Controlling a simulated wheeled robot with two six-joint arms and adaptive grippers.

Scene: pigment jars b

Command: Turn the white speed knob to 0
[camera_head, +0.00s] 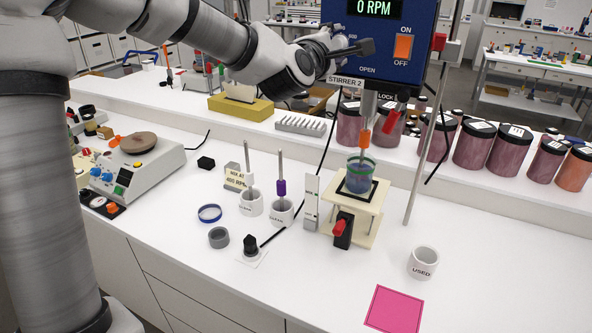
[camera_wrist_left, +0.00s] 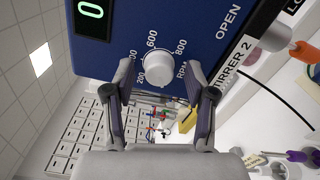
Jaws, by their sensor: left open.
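The white speed knob (camera_wrist_left: 158,70) sits on the blue face of the stirrer head (camera_wrist_left: 110,25), beside a printed scale on which 200, 600 and 800 show. My left gripper (camera_wrist_left: 162,78) is open, its two fingers on either side of the knob in the picture, with gaps between. I cannot tell how far the tips are from the panel. The knob's pointer mark is not clear. In the head view the left gripper (camera_head: 364,47) is at the left edge of the stirrer head (camera_head: 385,50), and the knob is hidden. The display (camera_head: 377,8) reads 0 RPM.
An orange ON/OFF switch (camera_head: 403,46) is on the right of the panel. Below stand a beaker (camera_head: 359,180) on a cream stand and a metal support rod (camera_head: 424,160). Several pigment jars (camera_head: 472,148) line the shelf. A pink mat (camera_head: 394,309) lies in front.

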